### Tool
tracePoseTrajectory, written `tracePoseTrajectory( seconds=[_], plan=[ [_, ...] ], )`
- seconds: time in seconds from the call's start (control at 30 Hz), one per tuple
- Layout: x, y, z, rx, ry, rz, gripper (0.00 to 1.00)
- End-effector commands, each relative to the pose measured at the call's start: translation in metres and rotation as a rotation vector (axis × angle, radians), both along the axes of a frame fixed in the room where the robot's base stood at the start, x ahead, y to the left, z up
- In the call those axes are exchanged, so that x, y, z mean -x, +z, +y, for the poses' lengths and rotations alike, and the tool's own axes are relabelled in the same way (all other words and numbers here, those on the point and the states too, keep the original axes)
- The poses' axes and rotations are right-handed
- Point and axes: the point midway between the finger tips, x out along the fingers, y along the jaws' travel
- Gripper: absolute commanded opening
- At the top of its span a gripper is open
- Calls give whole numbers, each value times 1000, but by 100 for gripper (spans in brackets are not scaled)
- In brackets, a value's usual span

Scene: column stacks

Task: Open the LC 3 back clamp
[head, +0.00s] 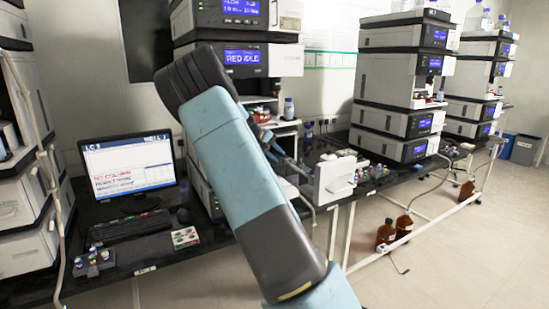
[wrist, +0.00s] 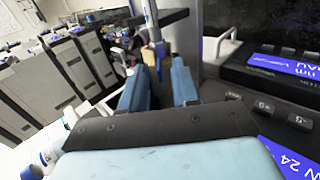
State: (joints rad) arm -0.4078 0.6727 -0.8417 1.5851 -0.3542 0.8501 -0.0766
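My gripper (wrist: 158,82) shows in the wrist view with its two blue fingers apart and nothing held between them. Just beyond the fingertips hangs a slim silver rod (wrist: 151,22) with a blue band, and a small brass-coloured block (wrist: 158,56) is beside its lower end. I cannot tell whether these belong to the back clamp. In the head view my arm crosses the middle and hides much of the near instrument stack (head: 235,20). Blue parts of my gripper (head: 277,152) show right of the arm, beside that stack. No clamp can be made out there.
A white panel (head: 334,180) stands out at the bench edge right of my gripper. A monitor (head: 130,163) with red "NO COLUMN" text stands left. More stacks (head: 400,90) stand right, with brown bottles (head: 386,234) on the floor. In the wrist view, an instrument display (wrist: 285,65) is close right.

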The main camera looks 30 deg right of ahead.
Motion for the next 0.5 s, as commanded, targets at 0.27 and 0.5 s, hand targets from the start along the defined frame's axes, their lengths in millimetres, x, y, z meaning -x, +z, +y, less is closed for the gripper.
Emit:
tracePoseTrajectory(
  seconds=[0.27,0.5],
  plan=[
    [0,-10,-10,0,0,0,30],
    [0,-10,-10,0,0,0,29]
  ],
)
